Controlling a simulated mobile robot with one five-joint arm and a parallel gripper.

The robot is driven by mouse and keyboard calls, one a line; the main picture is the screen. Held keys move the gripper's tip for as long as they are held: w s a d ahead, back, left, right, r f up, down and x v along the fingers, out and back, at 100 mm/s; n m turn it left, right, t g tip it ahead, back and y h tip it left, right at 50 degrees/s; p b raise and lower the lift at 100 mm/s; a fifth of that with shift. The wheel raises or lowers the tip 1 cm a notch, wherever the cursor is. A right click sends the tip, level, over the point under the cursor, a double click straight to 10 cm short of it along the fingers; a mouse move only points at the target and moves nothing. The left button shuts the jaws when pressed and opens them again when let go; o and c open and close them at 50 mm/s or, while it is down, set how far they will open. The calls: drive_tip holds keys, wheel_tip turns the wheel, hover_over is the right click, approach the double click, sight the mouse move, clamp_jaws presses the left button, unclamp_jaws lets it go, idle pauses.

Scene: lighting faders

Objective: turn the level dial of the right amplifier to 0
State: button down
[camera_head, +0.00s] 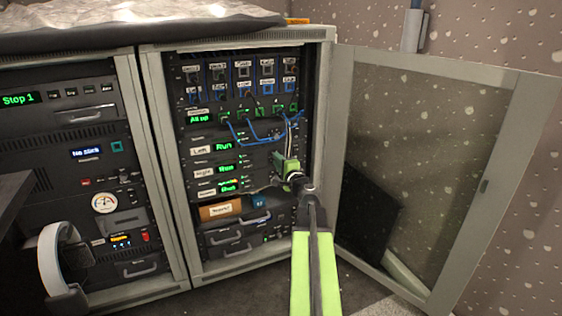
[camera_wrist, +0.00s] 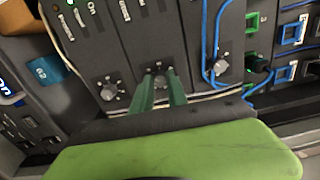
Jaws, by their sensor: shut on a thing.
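The right amplifier (camera_head: 204,173) is the middle of three stacked units in the open rack, with a green "Run" display. In the wrist view, turned sideways, its level dial (camera_wrist: 158,81) is the middle one of three grey dials. My gripper (camera_wrist: 160,88) is shut on that dial, one green finger on each side. The fingers hide part of the dial and its scale, so I cannot read its setting. In the head view my gripper (camera_head: 287,170) reaches the right side of the amplifiers and hides the dial there.
The left amplifier's dial (camera_wrist: 222,67) and the bottom amplifier's dial (camera_wrist: 109,92) flank the gripper closely. Blue cables (camera_head: 250,135) hang just above. The rack's glass door (camera_head: 420,150) stands open at right.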

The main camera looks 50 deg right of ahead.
drive_tip(key=shift+s+d, duration=0.1)
drive_tip(key=shift+d, duration=0.1)
idle(0.5)
drive_tip(key=c, duration=1.3)
unclamp_jaws()
drive_tip(key=shift+a+n, duration=0.1)
drive_tip(key=shift+n, duration=0.2)
drive_tip(key=shift+a, duration=0.1)
